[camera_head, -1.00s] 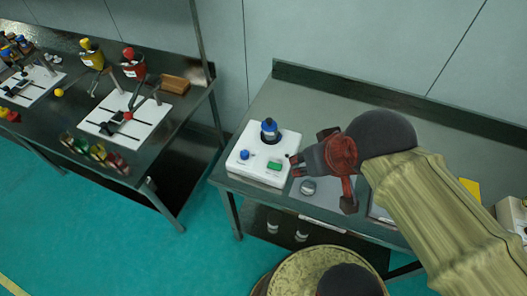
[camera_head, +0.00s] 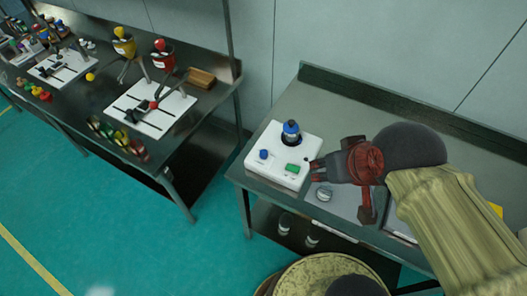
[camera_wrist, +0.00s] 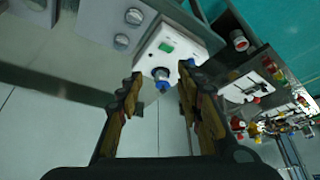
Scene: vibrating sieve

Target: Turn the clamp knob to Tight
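A white box-shaped device (camera_head: 282,172) stands on the bench. It has a blue-topped upright part (camera_head: 291,129) in a dark ring, a small blue knob (camera_head: 264,154) and a green panel (camera_head: 292,169). A round grey knob (camera_head: 324,193) sits on a grey surface to its right. No label is readable, so I cannot tell which is the clamp knob. My gripper (camera_head: 314,171) is beside the device's right edge. In the wrist view my gripper (camera_wrist: 162,74) has its fingers apart, with the device (camera_wrist: 190,42) and its blue top beyond them. It holds nothing visible.
The steel bench (camera_head: 350,110) has a raised back edge against a wall. A second table (camera_head: 90,70) at the left carries white boards, coloured cups and a brown block (camera_head: 202,77). A gap separates the tables.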

